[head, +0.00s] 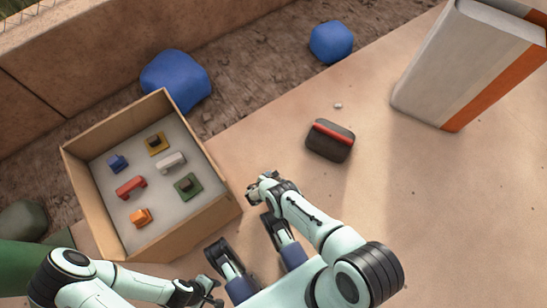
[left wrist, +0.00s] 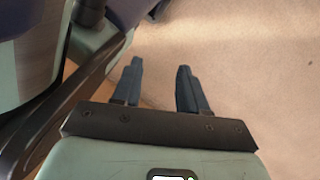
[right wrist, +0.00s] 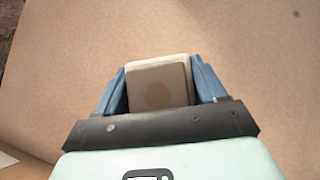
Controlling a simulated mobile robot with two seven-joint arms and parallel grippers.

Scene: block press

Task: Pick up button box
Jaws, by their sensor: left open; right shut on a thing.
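The box sits between both fingers in the right wrist view. In the head view my right gripper (head: 254,190) is just right of the cardboard crate, and the box in it is hard to make out. I cannot tell for sure whether this pale box is the button box. My left gripper (head: 212,290) is low in the head view, below the crate. In the left wrist view (left wrist: 158,85) its fingers are apart with nothing between them.
The open cardboard crate (head: 185,238) holds several small coloured blocks. A large white and orange block (head: 430,80) stands at upper right. Blue rocks (head: 178,78) lie behind.

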